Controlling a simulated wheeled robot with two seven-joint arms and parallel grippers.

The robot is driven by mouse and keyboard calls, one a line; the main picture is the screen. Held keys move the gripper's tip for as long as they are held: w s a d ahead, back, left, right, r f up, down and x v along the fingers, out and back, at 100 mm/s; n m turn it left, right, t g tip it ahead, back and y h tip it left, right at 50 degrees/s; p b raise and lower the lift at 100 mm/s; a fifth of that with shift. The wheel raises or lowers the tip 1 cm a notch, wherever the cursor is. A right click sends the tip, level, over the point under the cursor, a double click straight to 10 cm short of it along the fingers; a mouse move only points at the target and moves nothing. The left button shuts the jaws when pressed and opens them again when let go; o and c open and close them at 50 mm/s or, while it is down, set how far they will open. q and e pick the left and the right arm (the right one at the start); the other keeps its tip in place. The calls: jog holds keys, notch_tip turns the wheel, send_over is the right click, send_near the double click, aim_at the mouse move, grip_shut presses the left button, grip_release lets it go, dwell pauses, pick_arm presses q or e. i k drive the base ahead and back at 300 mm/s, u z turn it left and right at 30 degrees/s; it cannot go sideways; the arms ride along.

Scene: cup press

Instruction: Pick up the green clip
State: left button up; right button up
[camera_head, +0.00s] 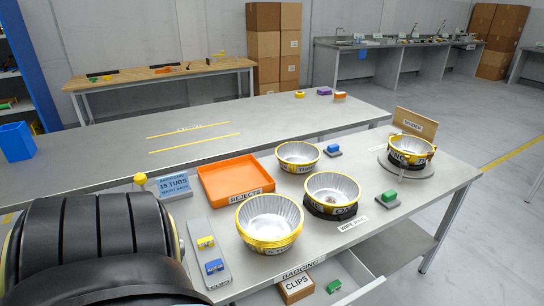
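A green clip (389,196) sits on a small dark pad near the right edge of the steel table (440,180). A second small green piece (334,286) lies in the open drawer (352,272) below the front edge, beside a box labelled CLIPS (296,288). A yellow clip (206,242) and a blue clip (214,266) lie on a grey strip at the front left. Another blue clip (333,149) sits on a pad behind the tubs. Neither of my grippers shows.
Foil tubs (270,222) (298,156) (331,190) stand mid-table, near an orange REJECTS tray (240,178). Another tub (411,150) stands on a round stand at the right. A large black ribbed form (95,240) hides the left front. The open drawer juts out.

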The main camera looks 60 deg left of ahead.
aim_at(335, 284)
jog(key=u, duration=1.25)
jog(key=k, duration=0.5)
jog(key=z, duration=1.35)
jog(key=i, duration=1.85)
jog(key=u, duration=3.45)
